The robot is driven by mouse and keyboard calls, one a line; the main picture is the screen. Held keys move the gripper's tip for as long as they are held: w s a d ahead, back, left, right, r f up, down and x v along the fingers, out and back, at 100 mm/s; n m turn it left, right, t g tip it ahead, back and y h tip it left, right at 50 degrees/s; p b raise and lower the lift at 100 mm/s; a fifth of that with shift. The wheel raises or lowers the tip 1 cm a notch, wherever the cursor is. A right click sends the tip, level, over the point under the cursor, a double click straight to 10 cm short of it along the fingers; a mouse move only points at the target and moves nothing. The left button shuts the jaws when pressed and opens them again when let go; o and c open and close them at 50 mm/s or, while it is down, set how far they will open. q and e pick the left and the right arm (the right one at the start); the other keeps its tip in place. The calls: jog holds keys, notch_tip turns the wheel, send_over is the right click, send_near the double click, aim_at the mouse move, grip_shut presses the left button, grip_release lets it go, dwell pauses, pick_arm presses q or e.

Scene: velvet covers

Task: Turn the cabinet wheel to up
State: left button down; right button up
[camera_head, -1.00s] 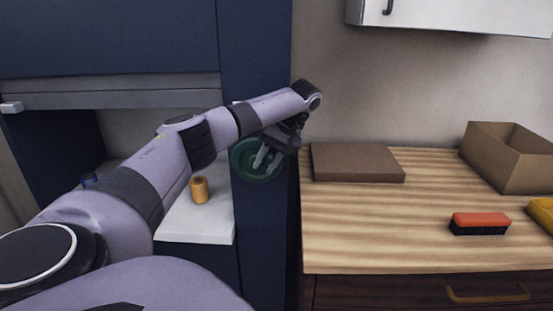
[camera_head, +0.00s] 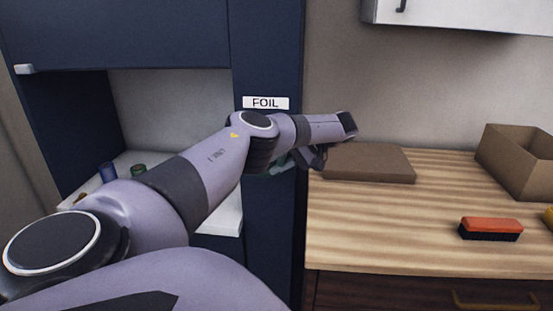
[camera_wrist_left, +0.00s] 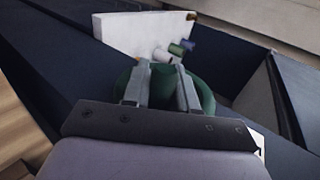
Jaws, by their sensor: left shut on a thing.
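The green cabinet wheel (camera_wrist_left: 206,98) shows in the left wrist view, with my left gripper (camera_wrist_left: 161,70) over it. The gripper's two grey fingers reach across the wheel, and it is shut on a part of the wheel. In the head view my left gripper (camera_head: 287,161) is at the navy cabinet's front panel, and my arm hides almost all of the wheel. The navy cabinet (camera_head: 268,60) carries a white FOIL label (camera_head: 265,103) above the wheel. Its opening at left is uncovered, with a white handle (camera_head: 24,69) at the upper left. My right gripper is not in view.
Inside the opening, a blue item (camera_head: 107,172) and a green item (camera_head: 137,170) stand on a white shelf. To the right, a striped wooden counter (camera_head: 380,225) holds a flat brown box (camera_head: 368,163), an open carton (camera_head: 517,170) and a red brush (camera_head: 490,226).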

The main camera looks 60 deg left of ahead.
pick_arm(q)
jog(key=shift+f, duration=0.2)
dwell(0.3)
jog(key=c, duration=1)
grip_release()
jog(key=shift+r, duration=0.15)
